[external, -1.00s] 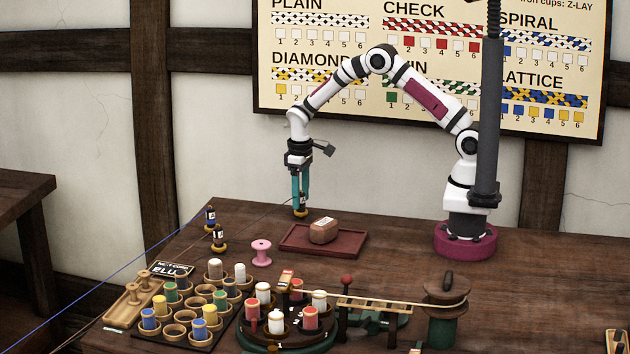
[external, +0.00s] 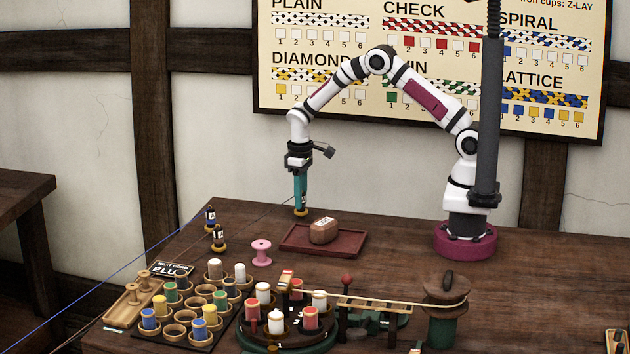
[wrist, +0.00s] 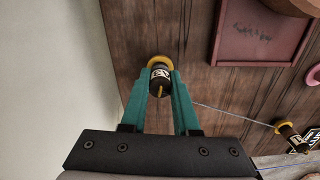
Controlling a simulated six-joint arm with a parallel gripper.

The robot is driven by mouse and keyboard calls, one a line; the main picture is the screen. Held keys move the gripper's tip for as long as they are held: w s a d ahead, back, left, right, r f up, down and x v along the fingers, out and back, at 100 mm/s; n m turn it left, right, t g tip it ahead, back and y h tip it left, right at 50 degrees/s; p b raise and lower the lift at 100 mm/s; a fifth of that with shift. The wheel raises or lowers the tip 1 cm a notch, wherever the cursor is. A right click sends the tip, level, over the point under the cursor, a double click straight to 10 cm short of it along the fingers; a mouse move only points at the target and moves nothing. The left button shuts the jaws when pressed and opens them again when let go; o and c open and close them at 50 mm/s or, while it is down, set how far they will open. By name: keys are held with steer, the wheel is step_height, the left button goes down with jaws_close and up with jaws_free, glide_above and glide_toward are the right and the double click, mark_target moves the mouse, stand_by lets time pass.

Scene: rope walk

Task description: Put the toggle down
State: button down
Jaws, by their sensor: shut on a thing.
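The toggle, a small black piece with a white label and a yellow ring (external: 301,212), is between the teal fingers of my gripper (external: 301,207) near the table's back edge. The wrist view shows the toggle (wrist: 160,77) upright between the two fingertips of my gripper (wrist: 160,83), its yellow ring beyond them over the wood. My gripper is shut on it and points straight down. The toggle's lower end is at table height; I cannot tell whether it touches. A thin line runs from near it toward the left.
A pink spool (external: 261,251) stands in front. Spool racks fill the table's front.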

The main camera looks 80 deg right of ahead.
step_height(320, 180, up, 10)
steer(key=shift+f, duration=0.1)
steer(key=a+r+n, duration=0.2)
steer(key=a+r, duration=0.1)
steer(key=a, duration=0.5)
steer(key=a+r+n, duration=0.1)
steer(key=a+r, duration=0.2)
steer(key=a, duration=0.6)
glide_above(261, 244)
steer(key=shift+f, duration=5.25)
steer(key=c, duration=0.7)
jaws_free()
steer(key=shift+f, duration=0.1)
steer(key=shift+o, duration=0.2)
